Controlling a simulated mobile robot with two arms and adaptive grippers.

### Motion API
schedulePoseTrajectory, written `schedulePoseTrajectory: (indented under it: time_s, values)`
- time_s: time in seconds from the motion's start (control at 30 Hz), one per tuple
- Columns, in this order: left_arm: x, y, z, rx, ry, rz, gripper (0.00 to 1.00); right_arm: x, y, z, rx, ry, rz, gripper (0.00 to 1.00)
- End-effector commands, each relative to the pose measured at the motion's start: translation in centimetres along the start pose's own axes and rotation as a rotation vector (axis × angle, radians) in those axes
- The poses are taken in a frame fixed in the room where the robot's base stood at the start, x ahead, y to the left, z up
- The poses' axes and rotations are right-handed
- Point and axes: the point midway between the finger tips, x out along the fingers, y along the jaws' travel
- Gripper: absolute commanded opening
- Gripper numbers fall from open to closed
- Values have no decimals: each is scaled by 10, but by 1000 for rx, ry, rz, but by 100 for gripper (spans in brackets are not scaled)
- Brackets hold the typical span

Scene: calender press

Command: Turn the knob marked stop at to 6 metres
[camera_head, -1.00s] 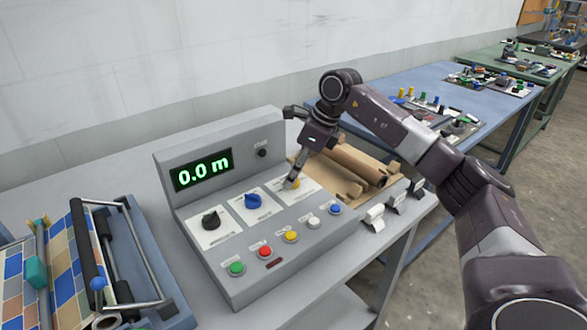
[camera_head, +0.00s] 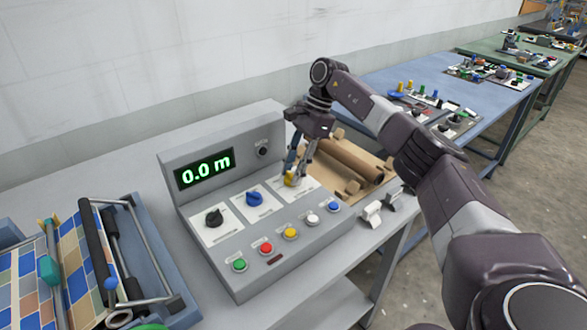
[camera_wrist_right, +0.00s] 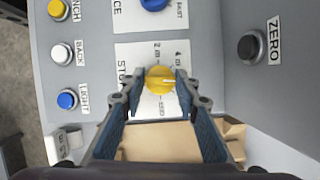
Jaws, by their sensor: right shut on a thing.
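The yellow stop-at knob (camera_head: 290,180) is on the sloping front of the grey control box (camera_head: 205,263), right of the blue knob. In the right wrist view the yellow knob (camera_wrist_right: 158,79) sits between the fingertips of my right gripper (camera_wrist_right: 159,85), which is shut on it. The knob's pale pointer line points to the right in that view. The marks 2 m and 4 m show on its white plate (camera_wrist_right: 135,52); a finger covers part of the plate. In the head view my right gripper (camera_head: 299,176) reaches down to the knob. My left gripper is not in view.
The black knob (camera_head: 213,218) and blue knob (camera_head: 254,198) stand to the left, with several push buttons in front. The display (camera_head: 205,169) reads 0.0 m. A black zero button (camera_wrist_right: 252,47) is near. Brown rolls (camera_head: 352,160) lie behind the gripper.

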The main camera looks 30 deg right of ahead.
Motion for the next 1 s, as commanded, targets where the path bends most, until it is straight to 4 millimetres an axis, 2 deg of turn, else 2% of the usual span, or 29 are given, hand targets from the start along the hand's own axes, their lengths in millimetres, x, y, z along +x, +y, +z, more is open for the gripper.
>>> schedulePoseTrajectory:
  time_s: [0.3, 0.8, 0.83, 0.97, 1.0]
  values:
    - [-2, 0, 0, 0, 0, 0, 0, -2, -2, 0, -95, 0, 34, 5]
    - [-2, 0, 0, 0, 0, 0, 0, -1, -2, 0, -109, 1, 39, 5]
    - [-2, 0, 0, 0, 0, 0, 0, -1, -2, 0, -109, 1, 39, 32]
    - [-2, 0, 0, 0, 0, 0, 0, -1, -2, 0, -109, 1, 41, 46]
    - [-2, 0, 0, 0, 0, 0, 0, -1, -1, 0, -108, 1, 41, 47]
